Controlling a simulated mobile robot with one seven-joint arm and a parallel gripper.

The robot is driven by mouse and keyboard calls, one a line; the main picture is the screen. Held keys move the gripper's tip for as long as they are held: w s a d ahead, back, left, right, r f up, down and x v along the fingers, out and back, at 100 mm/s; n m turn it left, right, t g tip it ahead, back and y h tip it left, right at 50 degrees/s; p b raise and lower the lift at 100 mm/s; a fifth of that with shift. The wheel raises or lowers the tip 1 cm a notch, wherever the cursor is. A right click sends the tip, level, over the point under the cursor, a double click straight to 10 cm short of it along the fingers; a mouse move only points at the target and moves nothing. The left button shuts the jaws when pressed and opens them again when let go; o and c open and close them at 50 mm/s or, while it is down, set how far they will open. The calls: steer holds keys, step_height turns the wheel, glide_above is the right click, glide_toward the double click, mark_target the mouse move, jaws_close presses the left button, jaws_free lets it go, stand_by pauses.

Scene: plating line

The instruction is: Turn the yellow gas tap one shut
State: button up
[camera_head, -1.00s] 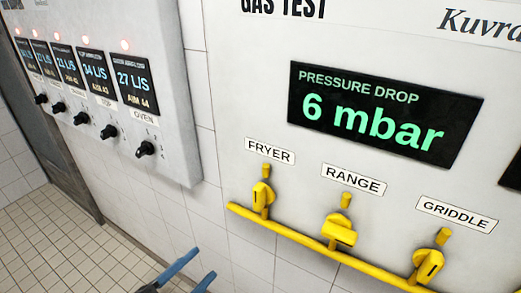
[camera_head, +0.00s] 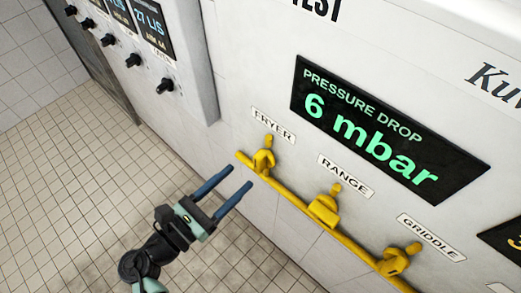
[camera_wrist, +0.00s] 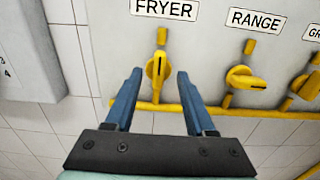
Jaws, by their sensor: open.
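Three yellow gas taps sit on a yellow pipe (camera_head: 290,199) along the white panel, labelled FRYER, RANGE and GRIDDLE. None carries a number that I can read. The FRYER tap (camera_head: 263,161) has its handle upright, in line with its short stub pipe; it also shows in the wrist view (camera_wrist: 157,67). The RANGE tap (camera_head: 323,209) has its handle turned across its stub. The GRIDDLE tap (camera_head: 395,262) has its handle roughly in line with its stub. My gripper (camera_head: 240,177) is open and empty, its blue fingers pointing at the FRYER tap, one on each side in the wrist view, apparently not touching.
A display (camera_head: 385,130) above the taps reads PRESSURE DROP 6 mbar. A wall box (camera_head: 175,60) with black knobs and small screens is to the left. A second display (camera_head: 508,238) is cut off at the right edge. The tiled floor is clear.

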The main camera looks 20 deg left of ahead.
mark_target(256, 162)
steer(key=p+x, duration=0.1)
steer(key=x, duration=0.7)
steer(key=shift+w+p, duration=0.2)
steer(key=shift+p, duration=0.15)
steer(key=shift+s, duration=0.1)
steer(key=shift+c, duration=0.2)
steer(key=shift+f, duration=0.15)
jaws_close()
